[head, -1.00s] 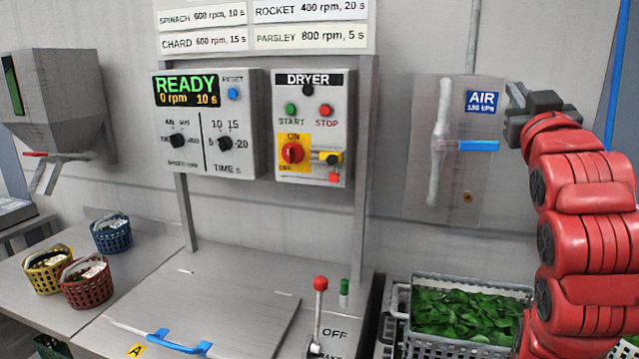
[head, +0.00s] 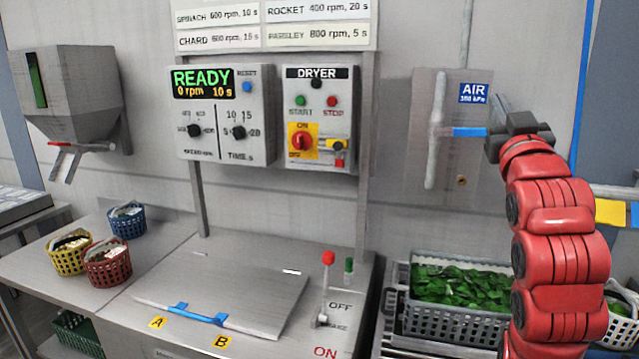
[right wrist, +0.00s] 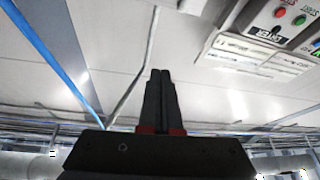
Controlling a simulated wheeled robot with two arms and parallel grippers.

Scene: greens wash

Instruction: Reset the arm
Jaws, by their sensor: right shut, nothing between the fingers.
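My right arm is red and rises at the right of the head view. Its dark gripper (head: 500,125) is up by the wall, beside the AIR panel (head: 448,130) and close to the end of the blue valve handle (head: 468,132). I cannot tell from the head view whether it touches the handle. In the right wrist view the two fingers (right wrist: 160,90) are together with nothing between them. My left gripper is not in view.
The dryer control box (head: 320,120) and the READY display box (head: 222,115) are on the wall. A lever with a red knob (head: 328,258) stands by the closed lid (head: 225,300). Three small baskets (head: 108,265) sit left.

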